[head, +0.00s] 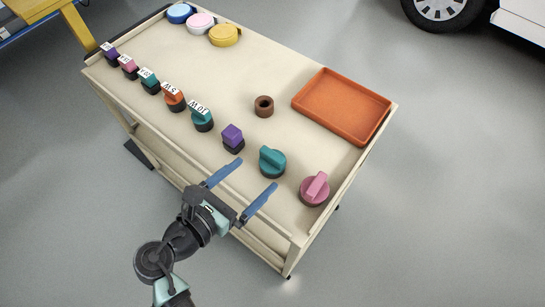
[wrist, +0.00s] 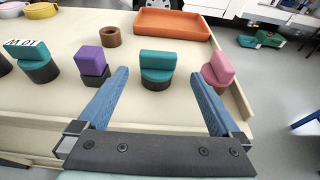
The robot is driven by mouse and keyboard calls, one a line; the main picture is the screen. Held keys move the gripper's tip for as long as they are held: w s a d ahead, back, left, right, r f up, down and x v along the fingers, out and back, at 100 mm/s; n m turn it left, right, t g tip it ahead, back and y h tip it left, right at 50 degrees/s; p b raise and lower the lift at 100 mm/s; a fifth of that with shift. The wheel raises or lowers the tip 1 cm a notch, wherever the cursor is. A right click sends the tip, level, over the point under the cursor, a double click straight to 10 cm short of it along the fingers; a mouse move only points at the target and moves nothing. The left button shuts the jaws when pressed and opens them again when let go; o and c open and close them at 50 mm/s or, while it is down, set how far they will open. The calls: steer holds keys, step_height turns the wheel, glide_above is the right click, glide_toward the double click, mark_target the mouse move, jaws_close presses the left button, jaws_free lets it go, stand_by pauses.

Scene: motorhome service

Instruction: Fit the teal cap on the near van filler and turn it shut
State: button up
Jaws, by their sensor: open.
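A teal cap (head: 272,162) with a raised grip bar and a dark base stands upright on the cart top near its front edge. It also shows in the wrist view (wrist: 157,66), centred between the fingers. My gripper (head: 257,175) is open and empty, its blue fingers pointing at this cap from the cart's front side. In the wrist view the fingertips (wrist: 160,75) lie left and right of the cap; I cannot tell whether they reach past its near face. Other teal pieces stand in the labelled row, one tagged "10 W" (head: 202,119). I cannot make out the van filler.
A pink cap (head: 314,188) stands close right of the teal cap, and a purple block piece (head: 233,138) close left. A brown ring (head: 264,106) and an orange tray (head: 342,105) lie behind. Round lids (head: 225,36) sit at the far end. A white vehicle's wheel (head: 440,6) shows upper right.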

mark_target(270, 160)
steer(key=x, duration=0.8)
steer(key=shift+w+f, duration=0.2)
steer(key=shift+w, duration=0.05)
steer(key=c, duration=1.4)
step_height(270, 160, up, 10)
steer(key=shift+r+p, duration=0.1)
steer(key=shift+p, duration=0.7)
